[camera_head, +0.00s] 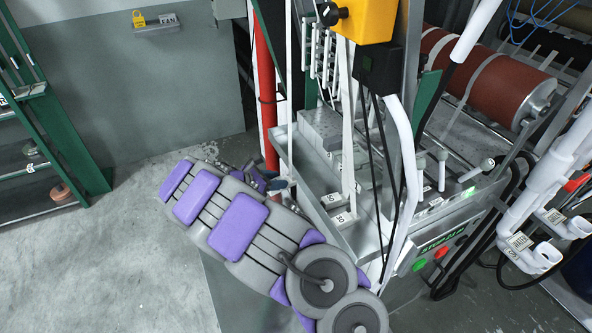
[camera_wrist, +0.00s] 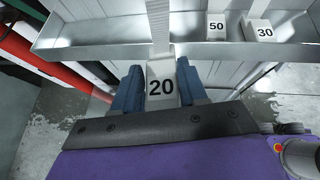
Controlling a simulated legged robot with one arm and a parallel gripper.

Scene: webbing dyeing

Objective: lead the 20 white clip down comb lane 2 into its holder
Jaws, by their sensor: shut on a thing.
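The white clip marked 20 (camera_wrist: 160,88) sits between the two blue fingers of my gripper (camera_wrist: 158,76) in the wrist view, label facing the camera. My gripper is shut on it. A pale webbing strap (camera_wrist: 159,28) runs up from the clip, across the rim of a metal tray (camera_wrist: 110,42). The clip is in front of that rim; I cannot tell whether it touches. In the head view my gripper (camera_head: 272,183) is at the tray's left side, mostly hidden by my arm, and the clip cannot be made out. I cannot identify comb lane 2 or the holder.
White clips marked 50 (camera_wrist: 216,27) and 30 (camera_wrist: 260,31) are in the tray, right of my gripper in the wrist view. A red pipe (camera_head: 265,90) stands behind my gripper. A control panel (camera_head: 440,245) is at the right. Open floor (camera_head: 110,250) lies left.

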